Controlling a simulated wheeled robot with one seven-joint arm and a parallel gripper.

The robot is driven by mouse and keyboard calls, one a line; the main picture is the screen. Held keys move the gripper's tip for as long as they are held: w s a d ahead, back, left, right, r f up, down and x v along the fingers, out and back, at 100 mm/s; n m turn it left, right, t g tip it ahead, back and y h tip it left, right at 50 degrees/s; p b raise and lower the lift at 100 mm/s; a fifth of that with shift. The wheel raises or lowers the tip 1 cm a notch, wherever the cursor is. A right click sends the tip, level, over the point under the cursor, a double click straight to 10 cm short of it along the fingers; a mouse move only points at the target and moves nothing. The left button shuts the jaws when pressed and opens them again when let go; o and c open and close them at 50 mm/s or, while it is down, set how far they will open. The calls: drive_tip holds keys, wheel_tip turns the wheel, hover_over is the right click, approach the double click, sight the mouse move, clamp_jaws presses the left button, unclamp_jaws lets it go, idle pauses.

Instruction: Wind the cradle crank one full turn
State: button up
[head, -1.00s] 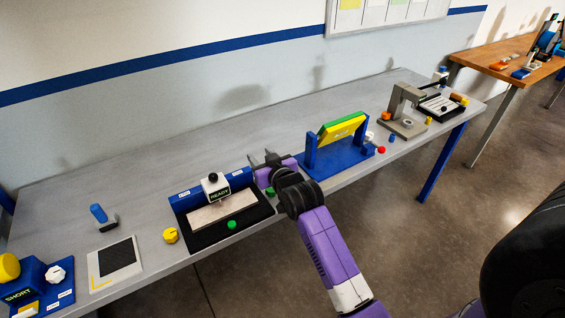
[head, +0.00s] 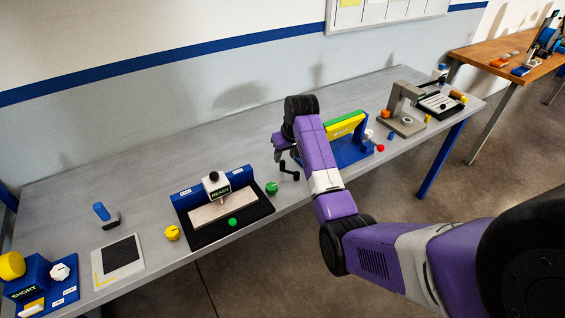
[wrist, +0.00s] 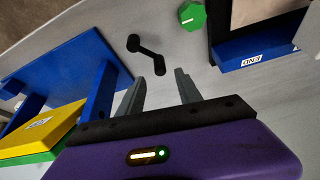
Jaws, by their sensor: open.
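The cradle (head: 366,155) is a blue stand holding a tilted yellow and green block; my arm partly hides it in the head view. Its blue parts (wrist: 60,65) fill the left of the wrist view. A black crank (head: 289,171) with a bent, Z-like shape shows at the cradle's left end. In the wrist view the crank (wrist: 147,55) lies just beyond my fingertips, slightly left of centre. My gripper (wrist: 158,82) is open and empty, with its fingers pointing toward the crank and apart from it. Where the crank joins the cradle is not clear.
A green knob (head: 271,187) sits near the crank, beside a black tray fixture (head: 263,207) with a READY block. A grey press-like stand (head: 404,126) and a red ball (head: 381,148) are to the right. The bench behind the fixtures is clear.

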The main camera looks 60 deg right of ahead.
sight(283, 162)
drive_tip(key=shift+p+x, duration=0.4)
drive_tip(key=shift+x, duration=2.75)
clamp_jaws()
